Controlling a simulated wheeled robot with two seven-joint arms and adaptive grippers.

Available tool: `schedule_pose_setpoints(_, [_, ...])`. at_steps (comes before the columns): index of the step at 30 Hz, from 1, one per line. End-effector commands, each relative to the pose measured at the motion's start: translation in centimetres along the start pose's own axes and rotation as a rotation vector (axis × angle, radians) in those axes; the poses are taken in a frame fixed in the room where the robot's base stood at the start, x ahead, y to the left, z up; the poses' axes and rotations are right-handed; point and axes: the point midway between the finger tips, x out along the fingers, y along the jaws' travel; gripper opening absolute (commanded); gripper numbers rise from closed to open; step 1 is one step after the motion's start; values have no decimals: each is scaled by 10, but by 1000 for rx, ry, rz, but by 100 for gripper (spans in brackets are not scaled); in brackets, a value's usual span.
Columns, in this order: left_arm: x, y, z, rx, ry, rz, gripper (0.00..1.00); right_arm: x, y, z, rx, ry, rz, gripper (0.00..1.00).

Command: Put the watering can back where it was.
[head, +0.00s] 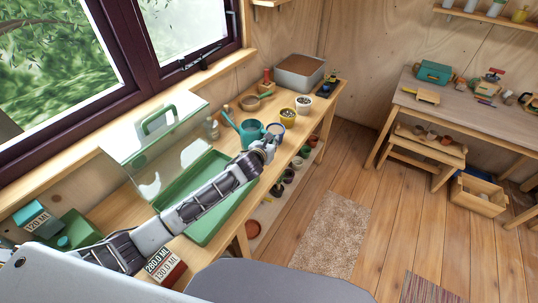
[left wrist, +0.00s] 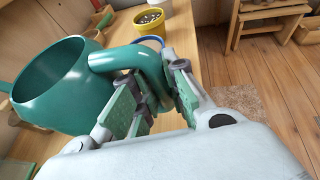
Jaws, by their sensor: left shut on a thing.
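The teal watering can (head: 250,131) is at the window-side bench, beyond the far end of the green tray. My left gripper (head: 266,147) reaches it from the near right side. In the left wrist view, the watering can's body (left wrist: 60,88) fills the left, and its curved handle (left wrist: 122,58) runs between the fingers of my left gripper (left wrist: 160,90). The gripper is shut on the handle. The can looks roughly upright. I cannot tell whether its base touches the bench. My right gripper is not in view.
A blue-rimmed pot (head: 277,129) stands close right of the can, with a yellow pot (head: 288,117) and a white pot (head: 303,103) behind. The green tray (head: 205,236) lies under my arm, near a clear cover (head: 172,170). A display box (head: 163,266) reads 280.0 and 130.0 ML.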

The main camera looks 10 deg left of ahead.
Motion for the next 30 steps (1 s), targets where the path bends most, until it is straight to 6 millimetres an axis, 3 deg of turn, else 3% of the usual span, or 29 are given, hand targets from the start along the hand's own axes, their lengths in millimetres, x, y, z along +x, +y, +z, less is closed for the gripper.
schedule_pose_setpoints(6, [10,0,-22,0,-3,0,0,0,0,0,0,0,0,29])
schedule_pose_setpoints(21, [12,0,-28,2,-5,-1,0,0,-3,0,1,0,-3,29])
schedule_pose_setpoints(30, [22,0,-51,0,-3,-1,0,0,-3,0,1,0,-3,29])
